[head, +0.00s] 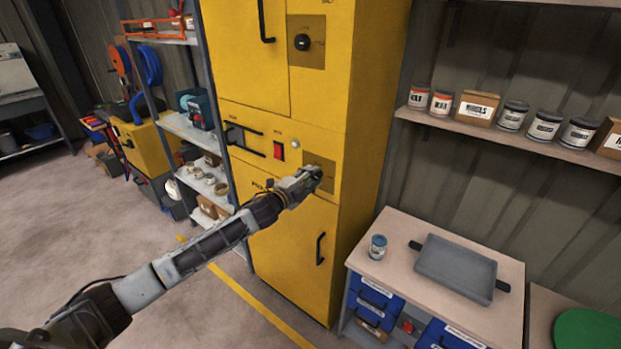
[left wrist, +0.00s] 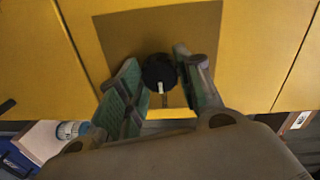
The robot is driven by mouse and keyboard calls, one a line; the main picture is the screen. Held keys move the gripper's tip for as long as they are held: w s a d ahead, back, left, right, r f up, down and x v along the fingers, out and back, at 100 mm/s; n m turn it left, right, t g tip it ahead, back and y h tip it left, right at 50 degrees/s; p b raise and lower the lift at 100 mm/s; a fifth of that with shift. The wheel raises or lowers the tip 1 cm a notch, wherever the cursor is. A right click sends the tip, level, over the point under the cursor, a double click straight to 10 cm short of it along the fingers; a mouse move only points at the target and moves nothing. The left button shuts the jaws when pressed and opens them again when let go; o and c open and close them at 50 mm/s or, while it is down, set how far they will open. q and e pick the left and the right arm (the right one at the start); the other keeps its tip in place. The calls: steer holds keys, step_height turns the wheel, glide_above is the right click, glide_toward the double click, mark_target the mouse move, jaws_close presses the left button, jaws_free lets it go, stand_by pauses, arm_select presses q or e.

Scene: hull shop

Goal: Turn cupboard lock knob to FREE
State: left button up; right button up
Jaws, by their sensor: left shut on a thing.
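The yellow cupboard (head: 300,240) has a lower lock knob on a brownish square plate (head: 326,166). In the head view my left gripper (head: 314,174) covers this knob. In the left wrist view the round black knob (left wrist: 157,68) sits between the green-padded fingers of my left gripper (left wrist: 155,75), which is shut on it. A white pointer mark on the knob points down in that picture, along a pale line on the plate (left wrist: 120,35). Any lettering there is unreadable. My right gripper is not in view.
A second black knob (head: 302,42) is on the upper door. A red switch (head: 279,150) and door handles (head: 320,248) are near my arm. A bench (head: 400,225) with a grey tray (head: 455,266) and tin (head: 377,247) stands right of the cupboard. Floor at left is clear.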

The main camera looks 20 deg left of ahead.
arm_select(q)
steer(key=o, duration=1)
steer(key=shift+s+a, duration=0.1)
steer(key=shift+v, duration=5.85)
